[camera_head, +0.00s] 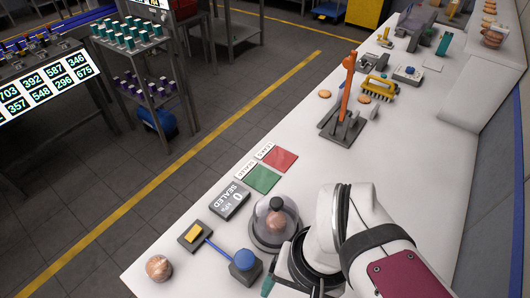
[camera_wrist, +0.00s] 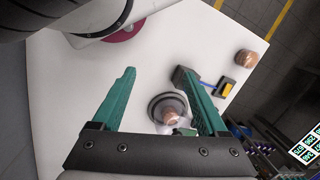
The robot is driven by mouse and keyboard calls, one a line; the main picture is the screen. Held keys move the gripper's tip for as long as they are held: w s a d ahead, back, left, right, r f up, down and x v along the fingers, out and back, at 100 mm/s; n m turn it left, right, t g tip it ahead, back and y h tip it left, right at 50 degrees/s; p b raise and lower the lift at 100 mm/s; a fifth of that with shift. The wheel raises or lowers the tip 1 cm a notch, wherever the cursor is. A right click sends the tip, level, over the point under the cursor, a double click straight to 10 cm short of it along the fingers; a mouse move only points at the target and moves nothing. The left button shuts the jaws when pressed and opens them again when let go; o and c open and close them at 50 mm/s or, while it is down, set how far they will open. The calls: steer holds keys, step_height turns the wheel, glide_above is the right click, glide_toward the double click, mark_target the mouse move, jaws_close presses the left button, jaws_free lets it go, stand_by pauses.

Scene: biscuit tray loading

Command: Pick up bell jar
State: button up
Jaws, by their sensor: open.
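The bell jar (camera_head: 286,215) is a clear dome on a round grey base near the front of the bench, with a brown, rounded item inside. It also shows in the wrist view (camera_wrist: 157,103), between and beyond my gripper's fingers, partly covered by the right finger and the gripper body. My gripper (camera_wrist: 155,71) has two teal fingers set wide apart, with nothing between their tips. In the head view my arm hides most of the gripper; a bit of teal shows just below the jar. I see no contact with the jar.
A blue-topped pump (camera_head: 243,260) joins a yellow-switch box (camera_head: 195,235) left of the jar. A grey display reading SEALED (camera_head: 230,200) and green (camera_head: 263,179) and red (camera_head: 281,158) squares lie behind. A brown item (camera_head: 158,268) sits at the front left. An orange-levered press (camera_head: 345,110) stands farther back.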

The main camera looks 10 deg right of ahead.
steer(key=n+t+h, duration=1)
steer(key=n+h, duration=0.1)
steer(key=n, duration=2.2)
glide_toward(275, 204)
steer(key=x, duration=1.1)
jaws_close()
